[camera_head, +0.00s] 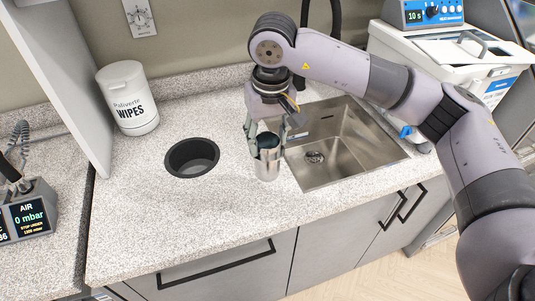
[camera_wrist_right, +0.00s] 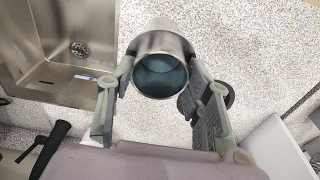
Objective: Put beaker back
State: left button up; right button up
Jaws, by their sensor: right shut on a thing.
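A metal beaker (camera_head: 267,163) is held upright between the fingers of my right gripper (camera_head: 266,148), at the left edge of the sink on the speckled counter. In the right wrist view my right gripper (camera_wrist_right: 162,85) is shut around the steel beaker (camera_wrist_right: 163,42), one finger on each side. The beaker's inside looks dark blue-grey. I cannot tell whether its base touches the counter. My left gripper is not in view.
A steel sink (camera_head: 345,150) is right of the beaker. A round black-rimmed hole (camera_head: 192,157) in the counter is to its left. A wipes tub (camera_head: 128,98) stands at the back left. A white bath unit (camera_head: 445,60) stands at the right. The counter front (camera_head: 200,215) is clear.

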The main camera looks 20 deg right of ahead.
aim_at(267, 158)
notch_tip(267, 158, down, 2)
jog(key=shift+f, duration=0.25)
notch_tip(267, 158, down, 3)
jog(key=shift+f+p, duration=0.15)
jog(key=shift+p, duration=0.5)
jog(key=shift+f, duration=0.4)
jog(key=shift+f, duration=0.1)
jog(key=o, duration=1.4)
jog(key=shift+c, duration=0.2)
